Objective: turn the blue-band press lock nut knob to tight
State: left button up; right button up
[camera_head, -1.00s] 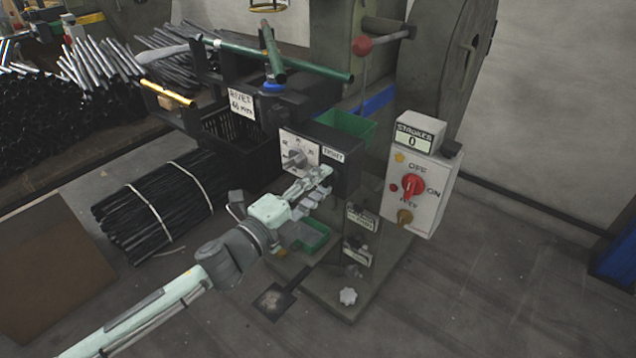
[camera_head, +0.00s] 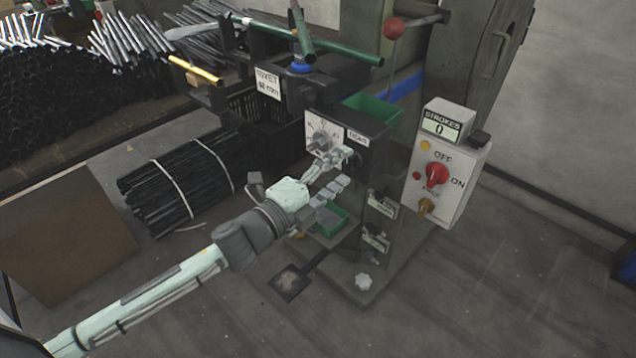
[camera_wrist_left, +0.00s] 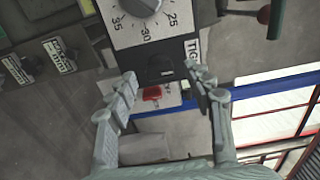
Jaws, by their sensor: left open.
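The blue-band press (camera_head: 405,88) stands upright with a blue stripe on its column. On its front is a black box with a white numbered dial (camera_head: 322,132) and a label (camera_head: 358,137) beside it. In the left wrist view the dial (camera_wrist_left: 150,15) is at the top, with part of a "TIGHT" label (camera_wrist_left: 191,50) beside it. A dark round knob-like part (camera_wrist_left: 162,68) lies below the dial, between the fingertips; its setting is unclear. My left gripper (camera_head: 340,171) is open at the box front, and contact cannot be told. The right gripper is out of view.
A white switch box (camera_head: 448,180) with a red knob and a stroke counter (camera_head: 445,122) reading 0 stands right of the press. Bundled black rods (camera_head: 180,180) lie left.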

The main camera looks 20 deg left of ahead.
pick_arm(q)
jog(key=v, duration=1.1)
jog(key=s+a+f+n+g+y, duration=0.1)
jog(key=a+f+n+g+y, duration=0.3)
jog(key=f+n, duration=0.55)
jog(key=s+a+f+n+g+y, duration=0.15)
jog(key=a+f+n+y, duration=0.4)
jog(key=f, duration=0.95)
jog(key=s+d+f+n+g+h, duration=0.1)
jog(key=s+f+n+g, duration=0.1)
jog(key=s+f+g, duration=0.2)
jog(key=s+d+f+n+g+h, duration=0.1)
jog(key=s+f+g, duration=0.4)
jog(key=s+f, duration=0.5)
notch_tip(320, 180, down, 5)
jog(key=shift+s+d+f+n, duration=0.1)
jog(key=shift+s+d+n, duration=0.2)
jog(key=shift+d+n, duration=0.6)
jog(key=shift+a, duration=0.3)
jog(key=shift+c, duration=0.3)
